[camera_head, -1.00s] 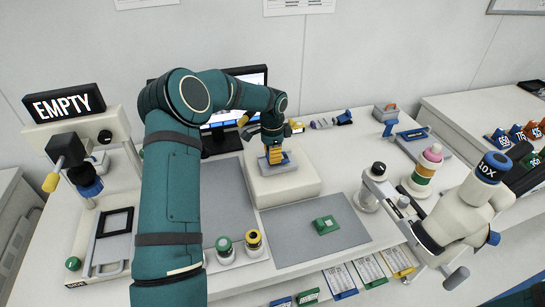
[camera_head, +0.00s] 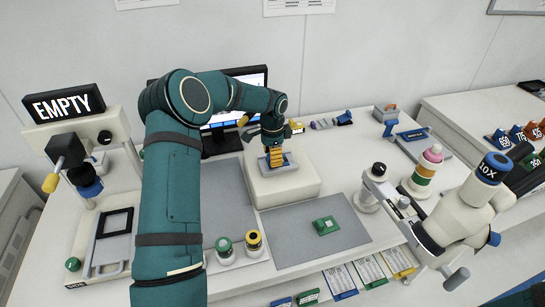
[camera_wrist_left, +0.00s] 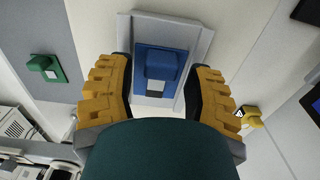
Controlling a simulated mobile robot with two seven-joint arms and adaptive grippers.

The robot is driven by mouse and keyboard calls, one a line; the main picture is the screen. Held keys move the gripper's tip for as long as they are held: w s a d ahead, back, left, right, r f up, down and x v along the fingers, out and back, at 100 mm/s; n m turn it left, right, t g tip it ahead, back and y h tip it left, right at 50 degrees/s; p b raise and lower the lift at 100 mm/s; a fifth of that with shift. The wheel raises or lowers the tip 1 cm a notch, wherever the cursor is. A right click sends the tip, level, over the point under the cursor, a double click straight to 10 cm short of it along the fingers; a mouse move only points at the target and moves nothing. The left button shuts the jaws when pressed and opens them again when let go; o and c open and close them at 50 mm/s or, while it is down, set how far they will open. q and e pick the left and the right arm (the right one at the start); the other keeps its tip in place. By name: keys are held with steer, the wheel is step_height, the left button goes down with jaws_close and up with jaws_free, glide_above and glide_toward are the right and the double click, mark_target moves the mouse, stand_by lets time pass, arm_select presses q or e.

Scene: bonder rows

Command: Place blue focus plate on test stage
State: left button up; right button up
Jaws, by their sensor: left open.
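The blue focus plate (camera_wrist_left: 155,62), with a raised blue grip and a pale square, lies in the grey holder (camera_wrist_left: 203,40) in the left wrist view. In the head view this holder tops a white block, apparently the test stage (camera_head: 298,187); only a little blue shows there beside the fingers. My left gripper (camera_head: 277,158) is open above the holder. In the left wrist view its yellow fingers (camera_wrist_left: 162,72) stand on either side of the plate, with gaps visible. My right gripper is not in view.
A green plate (camera_head: 325,225) lies on a grey mat (camera_head: 290,245) in front of the white block. A 10X microscope (camera_head: 470,205) stands at right, and an EMPTY-signed stand (camera_head: 64,103) at left.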

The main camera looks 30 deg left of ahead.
arm_select(q)
step_height(320, 180, up, 11)
steer(key=shift+r+p, duration=0.2)
steer(key=shift+p, duration=0.2)
stand_by(0.4)
